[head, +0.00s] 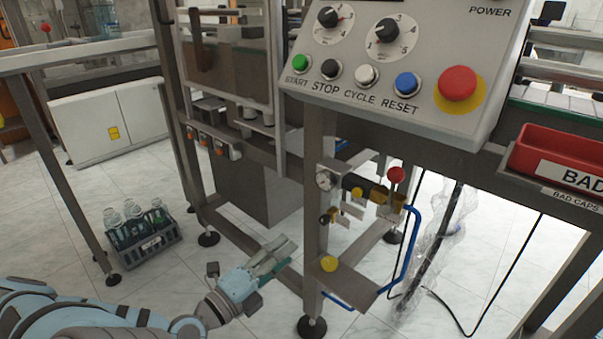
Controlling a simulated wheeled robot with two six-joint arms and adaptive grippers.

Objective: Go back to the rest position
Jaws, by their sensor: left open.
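My left arm comes in from the lower left in the head view. Its gripper (276,262) is open and empty, its fingers pointing up and right. It hangs low in front of the machine frame, left of the front leg and the small shelf with a yellow cap on it. I cannot tell from this view how far it is from the leg. My right gripper is not in view.
The control panel (420,118) with buttons and dials is above right. A pressure gauge and red-knobbed valve assembly (360,190) is beside the leg. A red bin (545,150) stands at right. A crate of bottles (148,250) is on the floor at left.

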